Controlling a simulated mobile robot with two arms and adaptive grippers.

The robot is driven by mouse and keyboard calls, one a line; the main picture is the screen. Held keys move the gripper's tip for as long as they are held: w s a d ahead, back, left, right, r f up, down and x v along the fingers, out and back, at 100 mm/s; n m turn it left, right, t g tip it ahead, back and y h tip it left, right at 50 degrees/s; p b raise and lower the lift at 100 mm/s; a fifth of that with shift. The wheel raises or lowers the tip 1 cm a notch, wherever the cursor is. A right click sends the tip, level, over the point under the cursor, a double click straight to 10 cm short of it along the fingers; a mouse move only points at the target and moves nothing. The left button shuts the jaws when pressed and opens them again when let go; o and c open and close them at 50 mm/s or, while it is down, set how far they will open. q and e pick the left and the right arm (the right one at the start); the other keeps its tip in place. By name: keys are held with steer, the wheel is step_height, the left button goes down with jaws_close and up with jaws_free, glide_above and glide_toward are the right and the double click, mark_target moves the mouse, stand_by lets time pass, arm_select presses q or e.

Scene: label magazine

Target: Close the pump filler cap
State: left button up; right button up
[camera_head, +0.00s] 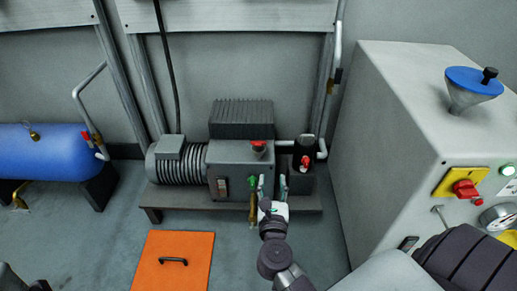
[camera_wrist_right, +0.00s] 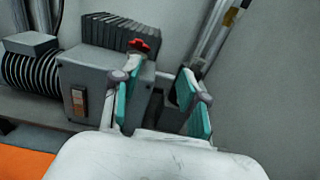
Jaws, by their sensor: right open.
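The pump (camera_head: 240,160) is a grey unit with a ribbed motor, standing on a low base against the wall. A red-topped cap (camera_head: 259,145) sits on its top right part; I take this as the filler cap. It also shows in the right wrist view (camera_wrist_right: 138,45), above and behind the left finger. I cannot tell whether it is seated or loose. My right gripper (camera_head: 273,184) is in front of the pump's right side, below the cap and apart from it. Its teal-padded fingers (camera_wrist_right: 160,88) are spread, with nothing between them. My left gripper is not in view.
A dark cylinder with a red handle (camera_head: 305,161) and a pipe stand right of the pump. A grey cabinet (camera_head: 385,130) with a blue funnel (camera_head: 474,80) closes the right side. An orange floor hatch (camera_head: 172,270) lies in front. A blue tank (camera_head: 45,152) is at left.

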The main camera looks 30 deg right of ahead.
steer(key=shift+s+a, duration=0.2)
steer(key=shift+s, duration=0.1)
stand_by(0.4)
steer(key=v, duration=1.2)
steer(key=shift+s+d, duration=0.1)
